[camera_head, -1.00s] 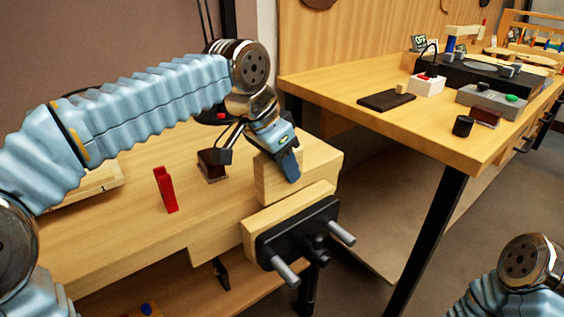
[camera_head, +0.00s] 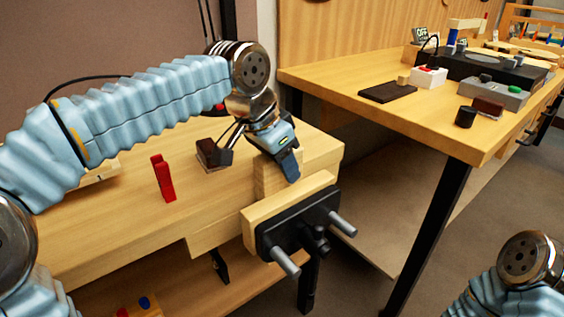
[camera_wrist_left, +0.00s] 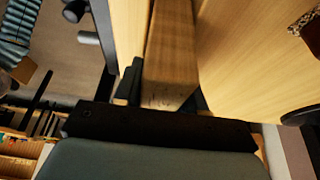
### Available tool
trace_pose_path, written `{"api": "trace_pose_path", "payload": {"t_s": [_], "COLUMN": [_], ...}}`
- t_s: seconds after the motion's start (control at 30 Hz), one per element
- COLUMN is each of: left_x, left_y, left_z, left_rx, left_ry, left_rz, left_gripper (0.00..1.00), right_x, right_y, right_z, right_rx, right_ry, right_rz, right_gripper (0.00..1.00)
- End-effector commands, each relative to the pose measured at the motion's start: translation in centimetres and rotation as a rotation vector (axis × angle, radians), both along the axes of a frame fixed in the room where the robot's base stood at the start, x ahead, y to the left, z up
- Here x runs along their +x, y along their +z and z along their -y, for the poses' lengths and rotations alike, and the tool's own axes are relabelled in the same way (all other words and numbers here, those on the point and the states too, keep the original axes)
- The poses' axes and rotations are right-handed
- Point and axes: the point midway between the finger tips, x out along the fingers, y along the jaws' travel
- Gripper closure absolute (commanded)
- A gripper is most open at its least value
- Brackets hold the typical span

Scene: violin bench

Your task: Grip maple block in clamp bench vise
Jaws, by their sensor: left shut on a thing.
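The pale maple block (camera_head: 268,178) stands upright at the front edge of the wooden bench, behind the front jaw of the bench vise (camera_head: 300,222). Its lower end is hidden by that jaw. My left gripper (camera_head: 287,165) is shut on the upper part of the block. In the left wrist view the block (camera_wrist_left: 171,55) lies between the wooden vise jaw (camera_wrist_left: 130,30) and the bench top (camera_wrist_left: 250,60). I cannot tell whether the jaw touches it. My right gripper is out of view; only part of that arm shows at lower right.
A red clamp-like piece (camera_head: 163,178) and a dark brown block (camera_head: 207,153) stand on the bench left of my left gripper. Floor shows between the benches.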

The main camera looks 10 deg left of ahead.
Motion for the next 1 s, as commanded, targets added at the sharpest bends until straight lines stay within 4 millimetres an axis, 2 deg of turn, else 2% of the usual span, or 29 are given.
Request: {"api": "trace_pose_path", "payload": {"t_s": [0.23, 0.27, 0.43, 0.77, 0.87, 1.0], "left_x": [0.0, 0.0, 0.0, 0.0, -0.3, -1.2], "left_y": [-0.7, -0.6, -0.6, -0.6, 0.7, 3.6], "left_z": [0.0, 0.0, 0.0, 0.0, -0.3, -1.0], "left_rx": [-0.001, -0.001, 0.0, 0.001, -0.001, -0.002], "left_ry": [0.0, 0.0, 0.0, 0.0, 0.001, 0.001], "left_rz": [0.001, 0.001, 0.0, -0.001, 0.002, 0.003], "left_gripper": [0.96, 0.55, 0.3, 0.3, 0.3, 0.3], "right_x": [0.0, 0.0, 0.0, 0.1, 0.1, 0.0], "right_y": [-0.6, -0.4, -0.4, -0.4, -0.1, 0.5], "right_z": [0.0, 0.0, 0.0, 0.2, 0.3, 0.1], "right_rx": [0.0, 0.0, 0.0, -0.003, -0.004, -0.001], "right_ry": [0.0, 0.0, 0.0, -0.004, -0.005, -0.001], "right_rz": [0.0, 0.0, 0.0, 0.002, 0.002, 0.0], "right_gripper": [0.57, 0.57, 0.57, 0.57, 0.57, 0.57]}}
